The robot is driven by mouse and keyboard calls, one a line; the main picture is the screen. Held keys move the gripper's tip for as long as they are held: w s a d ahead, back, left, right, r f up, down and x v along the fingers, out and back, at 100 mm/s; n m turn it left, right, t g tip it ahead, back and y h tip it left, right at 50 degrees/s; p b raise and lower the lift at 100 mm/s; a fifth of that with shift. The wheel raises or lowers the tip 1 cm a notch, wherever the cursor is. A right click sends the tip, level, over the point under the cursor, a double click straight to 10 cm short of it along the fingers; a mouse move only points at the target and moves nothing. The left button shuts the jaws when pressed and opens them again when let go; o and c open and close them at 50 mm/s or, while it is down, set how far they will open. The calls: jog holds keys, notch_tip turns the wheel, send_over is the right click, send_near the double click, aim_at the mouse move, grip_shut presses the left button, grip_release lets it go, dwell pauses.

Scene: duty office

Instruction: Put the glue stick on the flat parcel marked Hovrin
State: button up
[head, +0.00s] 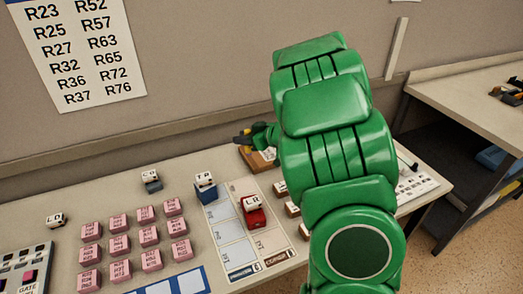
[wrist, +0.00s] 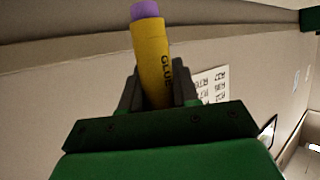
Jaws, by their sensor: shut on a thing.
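The yellow glue stick (wrist: 152,52), lettered GLUE and with a purple end, stands out between the fingers of my gripper (wrist: 156,85) in the wrist view. The fingers are shut on its lower part. In the head view my gripper (head: 245,137) is small, at the left of my green arm, above the back of the table. A brown flat thing with a pale patch (head: 257,160) lies below it, partly hidden by my arm. No marking on it can be read, so I cannot tell whether it is the Hovrin parcel.
The table carries several pink blocks (head: 120,244), a blue stamp-like block (head: 205,187), a red one (head: 253,211) on a pale chart (head: 225,216), and a dark-slotted panel (head: 25,268). A white list (head: 80,50) hangs on the wall. My arm hides much of the table's right part.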

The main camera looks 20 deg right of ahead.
jog(key=s+d+r+m+t+h, duration=0.1)
jog(key=d+r+m+t+h, duration=0.15)
jog(key=d, duration=0.65)
send_over(269, 153)
jog(key=s+a, duration=0.1)
notch_tip(269, 153, down, 5)
jog(key=shift+g, duration=0.55)
jog(key=shift+w+d+f, duration=0.2)
jog(key=shift+w+f, duration=0.5)
jog(key=shift+f, duration=0.35)
jog(key=shift+w+d+f, duration=0.15)
jog(key=shift+w+f, duration=0.55)
jog(key=shift+f, duration=0.3)
jog(key=shift+w+d+f, duration=0.2)
jog(key=shift+w+f, duration=0.5)
jog(key=shift+f, duration=0.35)
jog(key=shift+f+h, duration=0.25)
jog(key=shift+f, duration=1.15)
jog(key=shift+f, duration=0.15)
jog(key=o, duration=1)
